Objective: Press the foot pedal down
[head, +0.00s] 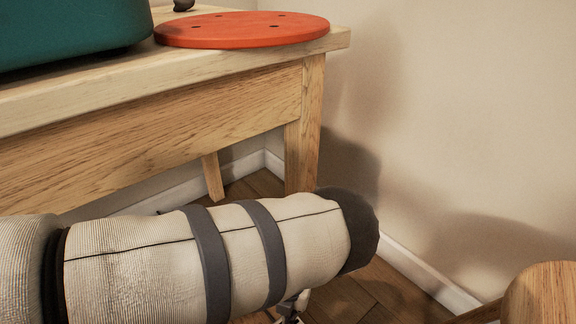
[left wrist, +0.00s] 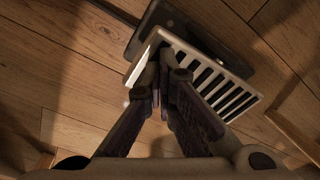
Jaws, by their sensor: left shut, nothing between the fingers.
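The foot pedal (left wrist: 238,72) shows in the left wrist view as a pale plate with dark slots. It is tilted on a dark base (left wrist: 148,22) that rests on the wooden floor. My left gripper (left wrist: 163,66) is shut and empty, with its fingertips over the pedal's left part and hiding some of it. I cannot tell whether they touch it. In the head view my left arm reaches across below the table, and only a small piece of the gripper shows under it. The pedal is hidden there. My right gripper is in neither view.
A wooden table (head: 200,105) stands above and behind my left arm. On it are a green box-shaped object (head: 70,32) and a red-orange disc (head: 242,30). A bare wall (head: 460,120) is on the right. A rounded wooden piece (head: 543,295) is at the lower right.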

